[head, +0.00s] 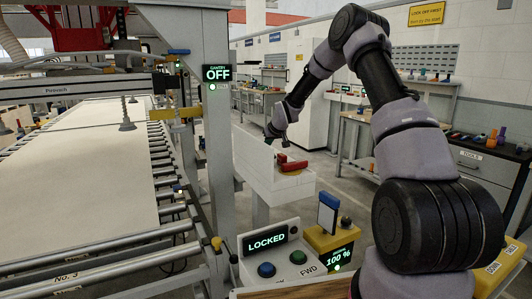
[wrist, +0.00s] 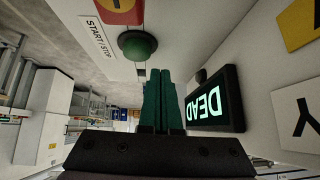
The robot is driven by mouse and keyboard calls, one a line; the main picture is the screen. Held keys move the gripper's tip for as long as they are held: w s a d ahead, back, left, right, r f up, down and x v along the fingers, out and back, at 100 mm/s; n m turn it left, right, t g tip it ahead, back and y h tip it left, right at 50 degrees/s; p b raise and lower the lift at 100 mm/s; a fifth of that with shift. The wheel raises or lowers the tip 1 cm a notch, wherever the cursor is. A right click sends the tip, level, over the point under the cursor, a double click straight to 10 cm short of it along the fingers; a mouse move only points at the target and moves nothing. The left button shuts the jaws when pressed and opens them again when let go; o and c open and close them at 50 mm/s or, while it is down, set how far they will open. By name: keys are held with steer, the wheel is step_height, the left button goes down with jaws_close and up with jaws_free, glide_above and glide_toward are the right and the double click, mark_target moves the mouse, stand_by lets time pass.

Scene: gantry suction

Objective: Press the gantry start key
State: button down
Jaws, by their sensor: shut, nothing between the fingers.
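In the wrist view a round green button (wrist: 138,45) sits on a white panel, beside a START/STOP label (wrist: 98,38). My gripper (wrist: 159,74) points at this panel with its dark green fingers shut and empty. The fingertips appear just below and right of the button in the picture, apart from it; their distance from the panel is hard to tell. In the head view my gripper (head: 272,132) is small, above the white console box (head: 258,170) with red parts on top. A gantry display (head: 217,73) reads OFF.
In the wrist view a dark display (wrist: 215,100) reads DEAD, right of the fingers. A roller conveyor (head: 70,265) with a pale sheet fills the left.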

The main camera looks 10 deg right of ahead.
steer(key=r+v, duration=0.1)
steer(key=v, duration=0.9)
steer(key=shift+a+r, duration=0.25)
steer(key=shift+a, duration=0.05)
steer(key=shift+w+r, duration=0.1)
steer(key=shift+w, duration=0.05)
stand_by(0.4)
steer(key=s+d+r+m+h, duration=0.1)
steer(key=s+d+r+m, duration=0.1)
steer(key=s+r, duration=0.8)
steer(key=s+d+r+m+h, duration=0.15)
steer(key=s+r, duration=0.45)
steer(key=s, duration=0.8)
steer(key=s+d+r+m+y, duration=0.1)
steer(key=s+m, duration=0.3)
steer(key=s, duration=1.7)
steer(key=shift+s+d+r+g+y, duration=0.25)
steer(key=shift+d+g+y, duration=0.05)
steer(key=shift+y, duration=0.05)
steer(key=shift+w, duration=0.15)
